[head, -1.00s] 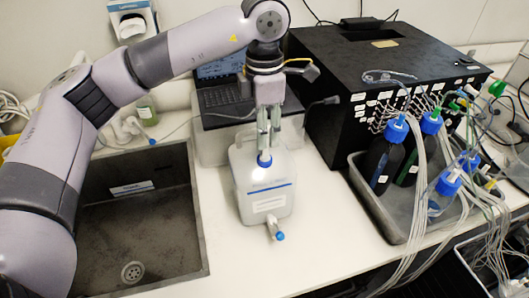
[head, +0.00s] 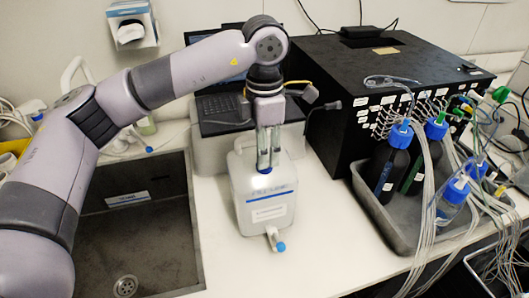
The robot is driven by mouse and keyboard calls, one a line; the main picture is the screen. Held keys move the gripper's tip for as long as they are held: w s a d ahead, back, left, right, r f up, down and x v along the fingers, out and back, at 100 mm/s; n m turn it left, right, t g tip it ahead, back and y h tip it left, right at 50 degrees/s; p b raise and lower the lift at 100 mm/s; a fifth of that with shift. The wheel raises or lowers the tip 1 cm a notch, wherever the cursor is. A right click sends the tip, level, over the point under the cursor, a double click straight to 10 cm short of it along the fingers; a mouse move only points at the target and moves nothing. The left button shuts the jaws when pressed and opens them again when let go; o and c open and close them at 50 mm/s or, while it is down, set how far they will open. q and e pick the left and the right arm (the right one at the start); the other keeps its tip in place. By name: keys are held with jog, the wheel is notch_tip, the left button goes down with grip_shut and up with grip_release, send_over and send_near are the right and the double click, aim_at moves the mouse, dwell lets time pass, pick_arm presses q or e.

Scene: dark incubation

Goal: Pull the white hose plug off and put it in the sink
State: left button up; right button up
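A white jug (head: 263,207) with a label stands on the white counter, with a blue-tipped white spout (head: 273,238) low on its front. My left gripper (head: 264,164) points straight down at the jug's neck, its two fingers close together there. My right gripper is not in view.
A laptop (head: 222,108) on a pale box is behind the jug. A black instrument (head: 400,75) stands at the back right. A grey tray (head: 372,207) with blue-capped bottles and loose tubing is on the right. The counter in front of the jug is clear.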

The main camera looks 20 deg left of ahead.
pick_arm(q)
jog(key=shift+b, duration=0.3)
dwell(0.6)
jog(key=shift+c, duration=0.2)
grip_shut()
jog(key=shift+r, duration=0.15)
dwell(0.6)
jog(key=shift+r+p, duration=1.8)
jog(key=shift+r, duration=1.1)
